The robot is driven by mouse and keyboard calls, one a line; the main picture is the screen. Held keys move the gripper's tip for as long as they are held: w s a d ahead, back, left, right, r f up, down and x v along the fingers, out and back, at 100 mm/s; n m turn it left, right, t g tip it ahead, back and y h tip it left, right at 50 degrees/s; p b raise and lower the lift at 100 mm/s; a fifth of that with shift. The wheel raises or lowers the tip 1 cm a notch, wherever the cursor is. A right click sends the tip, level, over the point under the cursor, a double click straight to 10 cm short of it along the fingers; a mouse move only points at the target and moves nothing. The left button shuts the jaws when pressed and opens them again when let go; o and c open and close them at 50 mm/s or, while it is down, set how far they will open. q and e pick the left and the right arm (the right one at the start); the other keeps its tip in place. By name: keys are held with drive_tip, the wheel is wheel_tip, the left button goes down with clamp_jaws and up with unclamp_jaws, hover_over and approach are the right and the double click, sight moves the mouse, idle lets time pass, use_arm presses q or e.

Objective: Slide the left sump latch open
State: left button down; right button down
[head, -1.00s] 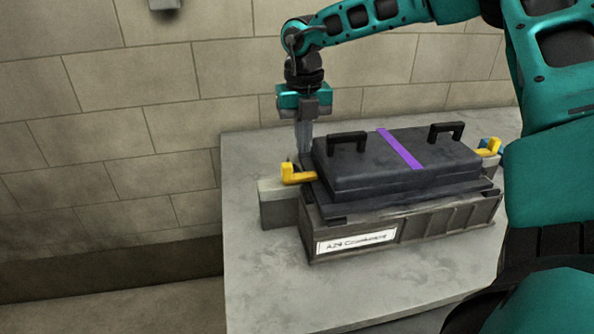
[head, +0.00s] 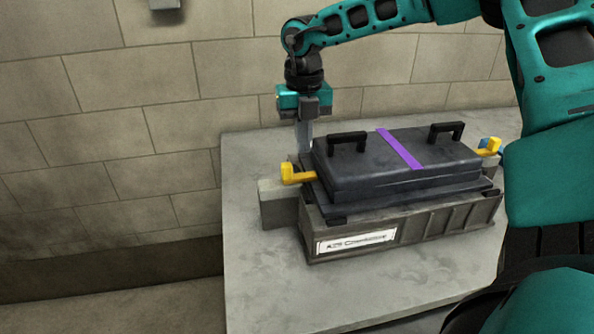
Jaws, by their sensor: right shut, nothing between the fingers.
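The left sump latch (head: 297,174) is a yellow L-shaped piece at the left end of the dark sump box, above a grey block (head: 279,204). My right gripper (head: 304,150) points straight down just behind the latch, at the box's back left corner. Its fingers are shut and empty. The fingertips are partly hidden behind the box and latch, so I cannot tell whether they touch the latch. A second yellow latch (head: 489,147) is at the right end of the box. My left gripper does not show.
The dark lid (head: 352,170) has two black handles and a purple stripe (head: 400,149). The box base (head: 430,222) carries a white label (head: 356,242) and stands on a grey table (head: 262,277). A block wall (head: 110,110) rises behind. The table front is clear.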

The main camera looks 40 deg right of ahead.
sight(303, 175)
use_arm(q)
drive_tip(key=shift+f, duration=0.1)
use_arm(e)
drive_tip(key=shift+f, duration=0.1)
drive_tip(key=shift+f+b, duration=0.4)
drive_tip(key=shift+b, duration=0.05)
drive_tip(key=shift+f+b, duration=0.35)
drive_tip(key=shift+b, duration=0.05)
drive_tip(key=shift+f+b, duration=0.8)
drive_tip(key=shift+f, duration=0.1)
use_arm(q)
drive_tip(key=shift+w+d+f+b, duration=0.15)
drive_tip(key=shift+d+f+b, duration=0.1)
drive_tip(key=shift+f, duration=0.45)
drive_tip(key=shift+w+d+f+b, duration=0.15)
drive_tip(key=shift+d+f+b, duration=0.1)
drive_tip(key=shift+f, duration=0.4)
use_arm(e)
drive_tip(key=shift+f, duration=0.5)
drive_tip(key=shift+f+b, duration=0.5)
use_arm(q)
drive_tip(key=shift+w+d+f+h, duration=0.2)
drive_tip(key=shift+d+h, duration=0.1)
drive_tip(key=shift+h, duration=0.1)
use_arm(e)
drive_tip(key=shift+f, duration=0.25)
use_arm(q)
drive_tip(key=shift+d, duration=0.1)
